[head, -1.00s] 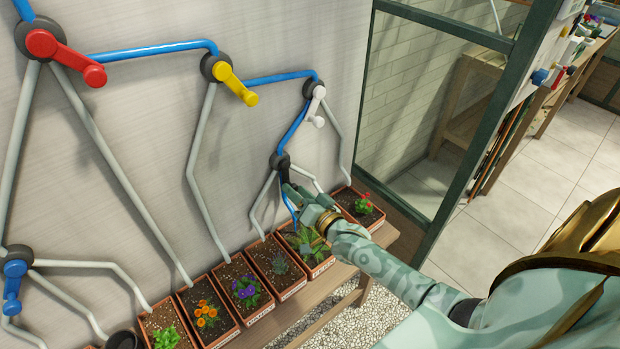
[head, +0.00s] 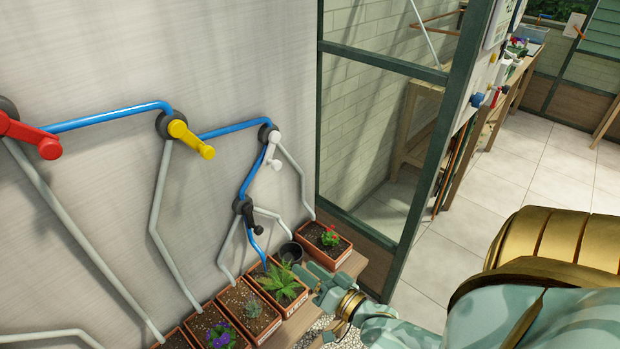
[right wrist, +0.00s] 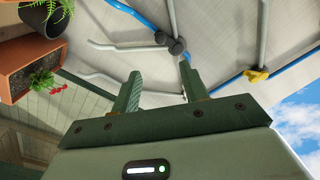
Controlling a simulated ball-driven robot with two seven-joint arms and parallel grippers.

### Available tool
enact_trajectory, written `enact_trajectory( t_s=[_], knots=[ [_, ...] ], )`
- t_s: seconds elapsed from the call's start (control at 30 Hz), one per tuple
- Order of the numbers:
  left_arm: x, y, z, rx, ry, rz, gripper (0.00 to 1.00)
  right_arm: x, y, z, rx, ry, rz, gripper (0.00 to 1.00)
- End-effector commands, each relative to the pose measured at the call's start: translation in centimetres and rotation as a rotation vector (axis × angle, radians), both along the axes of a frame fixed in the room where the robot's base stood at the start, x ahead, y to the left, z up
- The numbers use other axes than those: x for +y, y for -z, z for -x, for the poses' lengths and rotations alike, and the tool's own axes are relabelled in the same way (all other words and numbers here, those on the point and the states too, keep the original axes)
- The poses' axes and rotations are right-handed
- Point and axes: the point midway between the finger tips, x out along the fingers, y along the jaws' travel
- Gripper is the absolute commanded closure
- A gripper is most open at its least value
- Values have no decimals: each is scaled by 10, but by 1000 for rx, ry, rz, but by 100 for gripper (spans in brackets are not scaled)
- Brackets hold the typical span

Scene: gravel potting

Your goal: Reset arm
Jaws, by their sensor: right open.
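My right gripper (head: 312,281) is in front of the planters at the lower middle of the head view. In the right wrist view its two fingers (right wrist: 160,88) stand apart with nothing between them, so it is open and empty. A black lever (head: 249,215) on the wall lies up and left of the gripper, apart from it; its dark hub also shows in the right wrist view (right wrist: 172,43). A white lever (head: 272,155), a yellow lever (head: 192,139) and a red lever (head: 30,136) sit higher on the wall. My left gripper is in neither current view.
Planter boxes with a red flower (head: 328,239), a spiky green plant (head: 280,284) and purple flowers (head: 221,335) stand along the wall. A small black pot (head: 291,253) stands among them. A green metal frame (head: 435,160) rises at the right. The tiled floor (head: 540,150) is open.

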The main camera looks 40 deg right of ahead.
Motion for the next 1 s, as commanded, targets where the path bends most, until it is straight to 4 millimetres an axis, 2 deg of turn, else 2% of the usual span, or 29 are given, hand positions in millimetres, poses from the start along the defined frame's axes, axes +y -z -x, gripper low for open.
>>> enact_trajectory(
  t_s=[0.43, 0.5, 0.57, 0.67, 0.73, 0.8, 0.87, 0.9, 0.97, 1.0],
  knots=[
    [0, 0, 0, 0, 0, 0, 57, 0, 1, 0, 3, -1, 18, 56],
    [0, 0, 0, 0, 0, 0, 57, 1, 14, 2, 50, -14, 108, 56],
    [0, 0, 0, 0, 0, 0, 57, -2, 40, 10, 132, -28, 206, 56],
    [0, 0, 0, 0, 0, 0, 57, -8, 106, 39, 326, -70, 386, 56],
    [0, 0, 0, 0, 0, 0, 57, -11, 160, 73, 494, -122, 517, 56],
    [0, 0, 0, 0, -1, 0, 57, -12, 210, 114, 662, -192, 632, 56],
    [0, 0, 0, 0, -1, 0, 57, -10, 248, 155, 801, -267, 716, 56],
    [0, 0, 0, 0, 0, 0, 57, -8, 270, 183, 890, -324, 766, 56],
    [0, 0, 0, 0, -1, 0, 57, -3, 298, 227, 1015, -412, 826, 56],
    [0, 0, 0, 0, -1, 0, 57, 2, 312, 256, 1089, -473, 857, 56]
  ],
)
